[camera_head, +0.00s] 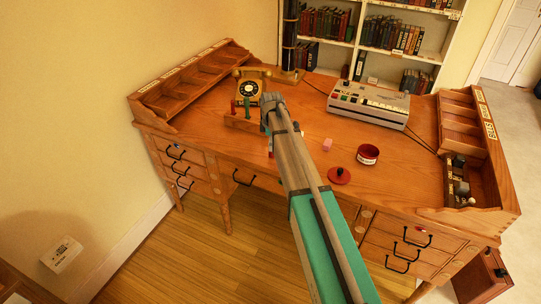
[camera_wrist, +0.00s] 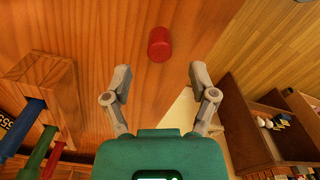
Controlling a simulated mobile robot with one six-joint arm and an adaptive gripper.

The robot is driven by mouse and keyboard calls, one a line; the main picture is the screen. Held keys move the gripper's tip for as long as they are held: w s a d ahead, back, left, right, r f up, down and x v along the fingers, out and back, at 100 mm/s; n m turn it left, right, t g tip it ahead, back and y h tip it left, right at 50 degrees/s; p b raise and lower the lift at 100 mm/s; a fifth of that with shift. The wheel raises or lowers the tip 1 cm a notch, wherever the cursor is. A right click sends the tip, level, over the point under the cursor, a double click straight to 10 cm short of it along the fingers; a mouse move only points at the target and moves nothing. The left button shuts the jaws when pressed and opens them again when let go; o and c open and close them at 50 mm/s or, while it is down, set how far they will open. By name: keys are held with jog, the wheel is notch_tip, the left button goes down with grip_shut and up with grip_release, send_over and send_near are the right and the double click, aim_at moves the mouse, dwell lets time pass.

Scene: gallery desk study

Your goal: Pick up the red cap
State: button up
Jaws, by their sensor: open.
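A small red cylinder, which looks like the red cap (camera_wrist: 159,44), rests on the wooden desktop in the wrist view, near the top centre. My gripper (camera_wrist: 160,72) is open and empty, its two grey fingers spread wide. The cap shows just beyond the fingertips, roughly centred between them, with no finger touching it. In the head view my arm reaches over the desk (camera_head: 297,108) and covers much of the area under the gripper, so I cannot clearly make out the cap there.
A wooden rack (camera_head: 243,123) with coloured pegs stands left of my gripper, near an old telephone (camera_head: 249,86). Right of my arm are a pink block (camera_head: 327,144), a red lid (camera_head: 339,176) and a red tin (camera_head: 368,153). A grey machine (camera_head: 368,104) stands behind.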

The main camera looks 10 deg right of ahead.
jog(key=shift+d+f+b, duration=0.15)
jog(key=shift+f+b, duration=1.6)
jog(key=shift+f, duration=0.3)
jog(key=c, duration=0.8)
